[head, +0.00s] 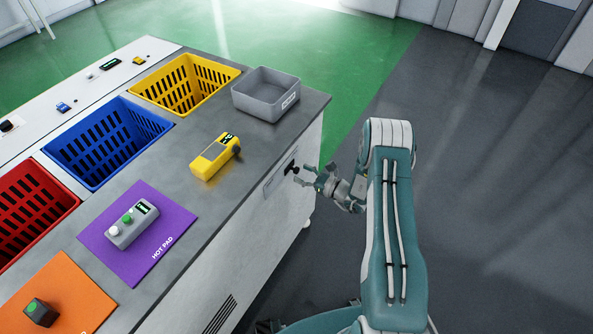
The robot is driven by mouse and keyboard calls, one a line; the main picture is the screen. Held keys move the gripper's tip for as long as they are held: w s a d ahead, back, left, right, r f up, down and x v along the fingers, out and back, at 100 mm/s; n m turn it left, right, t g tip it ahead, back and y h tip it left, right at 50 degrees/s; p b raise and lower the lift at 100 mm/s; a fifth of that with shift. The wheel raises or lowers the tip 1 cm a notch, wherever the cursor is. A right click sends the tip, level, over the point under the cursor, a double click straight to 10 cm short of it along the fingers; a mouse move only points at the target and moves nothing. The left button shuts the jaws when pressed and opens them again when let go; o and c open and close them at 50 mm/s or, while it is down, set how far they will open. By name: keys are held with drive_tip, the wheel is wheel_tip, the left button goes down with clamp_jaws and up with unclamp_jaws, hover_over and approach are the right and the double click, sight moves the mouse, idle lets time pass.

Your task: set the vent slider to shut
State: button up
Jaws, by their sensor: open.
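The vent slider (291,168) is a small black knob on a pale plate (274,184) set in the white side panel of the workbench, below the grey top edge. The knob sits toward the right end of the plate. Any markings on the plate are too small to read. My gripper (305,176) is open, just right of the knob, with its fingers pointing at the panel. I cannot tell whether a finger touches the knob.
On the grey bench top (190,215) stand a yellow device (211,160), a grey bin (268,108) and a purple mat (95,236) with a grey button box (131,228). Blue (65,168), yellow and red baskets lie farther left. The dark floor (480,190) at right is clear.

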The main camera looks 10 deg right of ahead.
sight(276, 182)
drive_tip(key=shift+x, duration=1.25)
clamp_jaws()
drive_tip(key=s+a, duration=0.5)
drive_tip(key=shift+s+a, duration=0.1)
unclamp_jaws()
drive_tip(key=shift+a, duration=0.1)
